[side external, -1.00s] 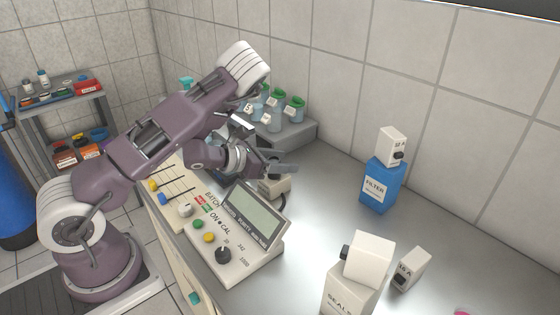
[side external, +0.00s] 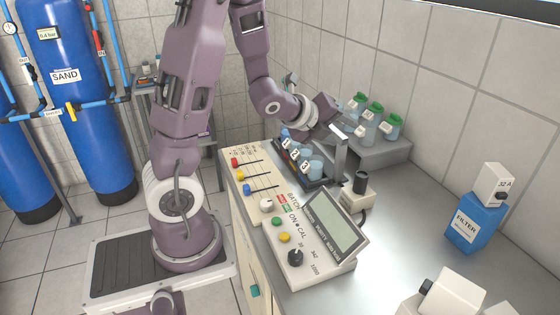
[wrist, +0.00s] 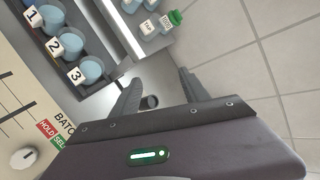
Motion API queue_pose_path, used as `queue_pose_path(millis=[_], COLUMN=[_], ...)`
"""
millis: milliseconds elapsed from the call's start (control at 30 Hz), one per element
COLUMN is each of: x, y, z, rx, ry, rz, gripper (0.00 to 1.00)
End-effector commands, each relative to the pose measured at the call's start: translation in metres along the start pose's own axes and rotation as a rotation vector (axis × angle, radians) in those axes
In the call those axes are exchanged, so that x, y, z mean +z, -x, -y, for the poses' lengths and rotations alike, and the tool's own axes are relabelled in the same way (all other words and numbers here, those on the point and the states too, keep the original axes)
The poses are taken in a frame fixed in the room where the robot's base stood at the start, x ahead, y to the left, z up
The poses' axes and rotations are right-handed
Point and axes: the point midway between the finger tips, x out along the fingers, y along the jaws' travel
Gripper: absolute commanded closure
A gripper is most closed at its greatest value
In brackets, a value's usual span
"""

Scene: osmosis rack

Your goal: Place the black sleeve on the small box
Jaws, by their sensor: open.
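The black sleeve (side external: 360,182) stands upright on top of the small pale box (side external: 357,201), beside the console with the tilted screen. My gripper (side external: 342,150) is open and empty, above and to the left of the sleeve, apart from it in the side view. In the wrist view my two spread fingers (wrist: 161,77) frame a gap, and the sleeve's dark round end (wrist: 150,101) shows low between them, partly cut off by the gripper body. I cannot make out the small box clearly in the wrist view.
A rack of numbered blue cups (side external: 303,164) stands beside my gripper. Green-capped jars (side external: 374,118) stand on a grey step behind. The console (side external: 307,252) lies in front. A blue filter box (side external: 475,222) is at the right. The counter between is clear.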

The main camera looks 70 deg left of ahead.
Motion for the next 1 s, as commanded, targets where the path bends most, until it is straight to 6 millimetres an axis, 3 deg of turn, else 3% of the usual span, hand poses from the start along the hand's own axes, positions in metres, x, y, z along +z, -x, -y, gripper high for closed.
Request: queue_pose_path(millis=[33, 67, 200, 300, 400, 533, 1000], x=[-0.001, -0.005, -0.052, -0.092, -0.119, -0.132, -0.131], y=[0.024, 0.041, 0.138, 0.205, 0.25, 0.271, 0.271], z=[0.018, 0.023, 0.025, 0.01, -0.008, -0.019, -0.02], rx=[0.025, 0.061, 0.265, 0.424, 0.541, 0.604, 0.607], ry=[0.243, 0.418, 1.169, 1.527, 1.723, 1.81, 1.813], rz=[0.012, 0.016, 0.019, 0.043, 0.088, 0.124, 0.129], gripper=[0.47, 0.47, 0.47, 0.47, 0.47, 0.47, 0.47])
